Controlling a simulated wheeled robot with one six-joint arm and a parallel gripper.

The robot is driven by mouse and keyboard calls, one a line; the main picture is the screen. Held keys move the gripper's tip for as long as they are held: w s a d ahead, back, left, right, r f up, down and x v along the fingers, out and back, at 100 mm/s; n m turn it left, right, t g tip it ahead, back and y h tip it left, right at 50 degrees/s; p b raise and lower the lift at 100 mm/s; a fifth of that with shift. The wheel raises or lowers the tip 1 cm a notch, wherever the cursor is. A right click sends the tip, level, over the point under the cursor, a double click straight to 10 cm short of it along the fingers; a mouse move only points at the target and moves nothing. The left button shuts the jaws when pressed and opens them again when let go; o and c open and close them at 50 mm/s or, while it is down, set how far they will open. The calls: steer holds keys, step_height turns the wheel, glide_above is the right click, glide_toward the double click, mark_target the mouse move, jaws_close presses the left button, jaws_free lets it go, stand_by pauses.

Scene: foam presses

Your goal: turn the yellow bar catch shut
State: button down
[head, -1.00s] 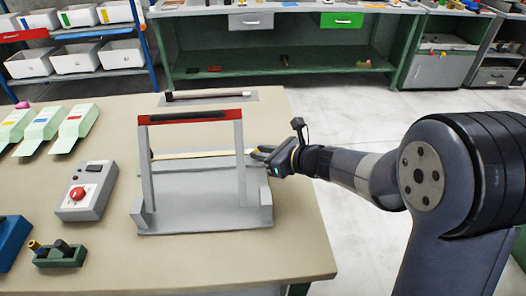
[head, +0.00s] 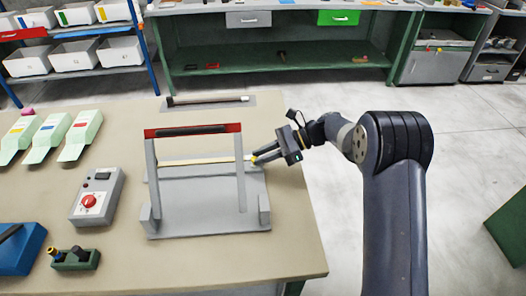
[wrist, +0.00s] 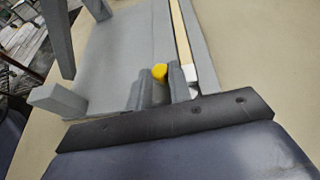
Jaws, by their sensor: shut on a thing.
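The yellow bar catch (wrist: 160,72) is a small yellow piece at the right end of the grey press (head: 205,212). In the wrist view it shows between the fingertips of my gripper (wrist: 161,80). In the head view my gripper (head: 257,157) reaches in from the right to the press's back right corner, by the right post. It is shut on the catch. The fingers hide part of the catch, and its turn angle is not clear. The red-topped bar frame (head: 192,131) stands upright over the press. A pale strip (head: 200,162) lies along the press's back.
A control box with a red knob (head: 97,195) stands left of the press. A green holder (head: 75,259), a blue block (head: 18,250) and pale green wedges (head: 80,136) lie further left. A dark bar (head: 207,100) lies behind. The table's right edge is close to my gripper.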

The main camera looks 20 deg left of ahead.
steer(key=n+g+h, duration=0.1)
steer(key=n+g+h+p, duration=0.1)
steer(key=n, duration=0.1)
steer(key=n+g+h, duration=0.1)
steer(key=g+h, duration=0.1)
steer(key=shift+w+a+n+p, duration=0.3)
steer(key=shift+w+a+p, duration=0.05)
steer(key=shift+a, duration=0.05)
steer(key=shift+n+g, duration=0.3)
steer(key=shift+n, duration=0.1)
steer(key=c, duration=1.3)
jaws_free()
steer(key=shift+c, duration=0.2)
steer(key=shift+w+r, duration=0.1)
steer(key=shift+r, duration=0.5)
step_height(320, 180, up, 9)
steer(key=p, duration=0.4)
steer(key=shift+p, duration=0.35)
steer(key=shift+f, duration=0.1)
